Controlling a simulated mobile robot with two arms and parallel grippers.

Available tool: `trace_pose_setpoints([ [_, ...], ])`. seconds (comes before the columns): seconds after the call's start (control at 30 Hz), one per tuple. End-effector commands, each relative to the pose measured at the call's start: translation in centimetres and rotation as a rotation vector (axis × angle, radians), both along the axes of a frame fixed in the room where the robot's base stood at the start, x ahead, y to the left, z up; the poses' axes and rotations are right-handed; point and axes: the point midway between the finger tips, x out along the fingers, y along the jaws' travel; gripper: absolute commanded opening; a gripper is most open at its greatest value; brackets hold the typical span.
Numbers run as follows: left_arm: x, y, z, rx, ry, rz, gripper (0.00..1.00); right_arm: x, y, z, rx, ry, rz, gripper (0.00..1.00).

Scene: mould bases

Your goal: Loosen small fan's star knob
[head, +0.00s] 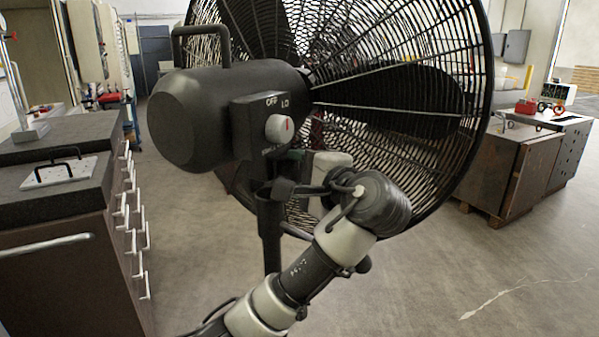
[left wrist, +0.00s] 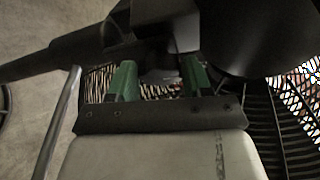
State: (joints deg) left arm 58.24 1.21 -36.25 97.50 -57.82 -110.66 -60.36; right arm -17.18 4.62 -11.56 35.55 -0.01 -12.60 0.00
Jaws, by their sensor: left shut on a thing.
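The fan (head: 175,120) stands close in the head view, with a black motor housing, a round wire cage and a dark pole. A control box (head: 243,130) with a pale dial sits on the housing's side. My left gripper (head: 292,160) reaches to the fan's neck just below the control box, partly hidden by it. In the left wrist view, the green fingers of my left gripper (left wrist: 158,72) close from both sides on a dark part at the neck, the star knob by its place. Its shape is mostly hidden. My right gripper is not in view.
A dark drawer cabinet (head: 70,225) with white handles stands at the left, with a plate with handles (head: 58,172) on top. A brown cabinet (head: 510,165) stands at the right behind the cage. The floor (head: 470,270) at lower right is clear.

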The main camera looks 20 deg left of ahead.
Motion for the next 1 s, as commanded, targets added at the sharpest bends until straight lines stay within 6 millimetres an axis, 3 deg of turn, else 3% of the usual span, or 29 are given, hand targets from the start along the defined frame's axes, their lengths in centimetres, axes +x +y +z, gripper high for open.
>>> trace_pose_setpoints([
  [0.27,0.0,0.0,-0.4,-0.023,-0.090,-0.001,0.26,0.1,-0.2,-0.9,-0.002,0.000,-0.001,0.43],
  [0.7,0.0,-0.1,-0.8,-0.094,-0.403,-0.001,0.26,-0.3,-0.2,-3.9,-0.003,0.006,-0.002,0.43],
  [0.8,0.0,0.0,-0.8,-0.108,-0.459,0.000,0.26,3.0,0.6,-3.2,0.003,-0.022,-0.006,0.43],
  [1.0,0.1,-0.1,-0.8,-0.125,-0.542,0.000,0.26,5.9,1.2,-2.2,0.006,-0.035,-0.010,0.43],
])
